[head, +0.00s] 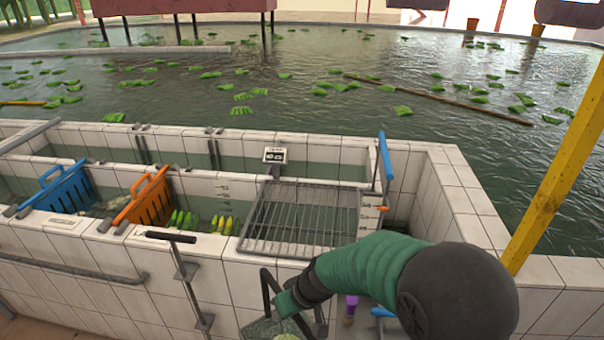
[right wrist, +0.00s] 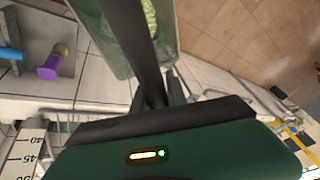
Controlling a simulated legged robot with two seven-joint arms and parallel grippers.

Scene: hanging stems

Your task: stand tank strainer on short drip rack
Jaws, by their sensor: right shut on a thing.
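My right gripper (head: 292,312) is low at the front of the tiled wall, its arm coming in from the lower right. It is shut on a see-through grey-green container (head: 268,328), which may be the tank strainer. In the right wrist view the container (right wrist: 168,45) lies beyond the dark finger, with something light green inside; much of it is hidden. The drip rack (head: 305,215), a metal wire grid, lies bare over the trough, behind and above the gripper. The container is apart from it. My left gripper is out of view.
Green and yellow bunches (head: 203,222) lie beside the rack. A purple-handled brush (right wrist: 52,65) sits on the tiled ledge. A yellow post (head: 560,170) stands at right.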

